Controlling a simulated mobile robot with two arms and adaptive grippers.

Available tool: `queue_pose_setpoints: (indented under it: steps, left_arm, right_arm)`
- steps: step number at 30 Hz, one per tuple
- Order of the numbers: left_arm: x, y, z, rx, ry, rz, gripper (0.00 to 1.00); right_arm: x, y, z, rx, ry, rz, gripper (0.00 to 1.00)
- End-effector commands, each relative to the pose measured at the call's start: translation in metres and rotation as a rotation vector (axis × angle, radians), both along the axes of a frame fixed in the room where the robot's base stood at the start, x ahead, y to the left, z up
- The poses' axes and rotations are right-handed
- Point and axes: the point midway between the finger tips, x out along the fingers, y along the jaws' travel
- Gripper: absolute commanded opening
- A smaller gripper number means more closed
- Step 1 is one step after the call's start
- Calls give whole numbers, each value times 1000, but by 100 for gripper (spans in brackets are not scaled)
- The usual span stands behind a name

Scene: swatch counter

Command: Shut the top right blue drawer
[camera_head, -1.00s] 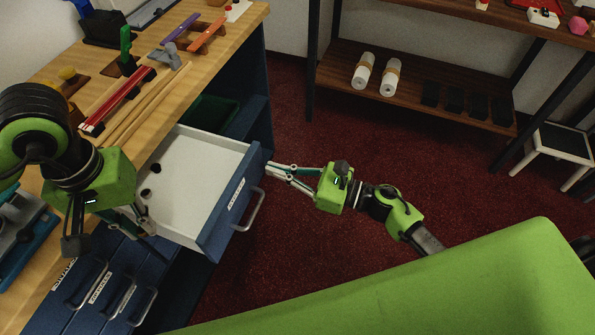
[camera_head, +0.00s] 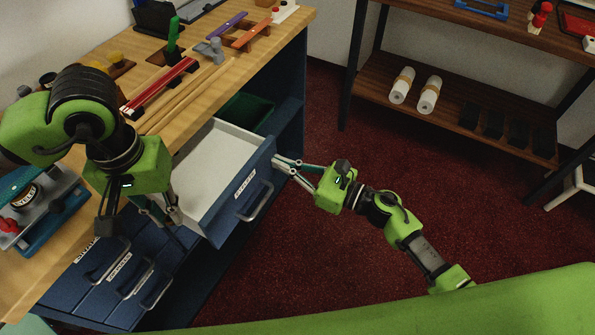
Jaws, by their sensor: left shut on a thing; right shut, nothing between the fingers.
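The top right blue drawer stands partly open, its blue front (camera_head: 238,196) bearing a white label and a grey handle (camera_head: 256,201). The part of its white inside that shows (camera_head: 218,162) looks empty. My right gripper (camera_head: 276,160) is shut and empty, its fingertips at the far upper end of the drawer front, seemingly touching it. My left gripper (camera_head: 168,218) is shut at the drawer's left side. What it holds is hidden, and I cannot tell whether it is the drawer wall.
Other blue drawers with handles (camera_head: 135,283) are shut at lower left. A green bin (camera_head: 246,112) sits in the cabinet beyond the open drawer. Rods (camera_head: 182,100) and tools cover the wooden counter (camera_head: 290,25). Dark red floor (camera_head: 300,255) is clear right of the cabinet.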

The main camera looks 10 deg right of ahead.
Motion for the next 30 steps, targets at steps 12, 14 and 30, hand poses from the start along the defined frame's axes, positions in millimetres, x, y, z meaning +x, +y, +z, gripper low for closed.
queue_pose_setpoints:
  steps: [12,14,30]
  left_arm:
    - [0,0,-39,0,0,0,8]
    - [0,0,-44,0,0,0,8]
    - [0,0,-67,0,0,0,8]
  right_arm:
    - [66,92,-3,1,-4,2,0]
    - [75,103,-3,1,-2,1,0]
    - [113,156,-1,1,1,0,0]
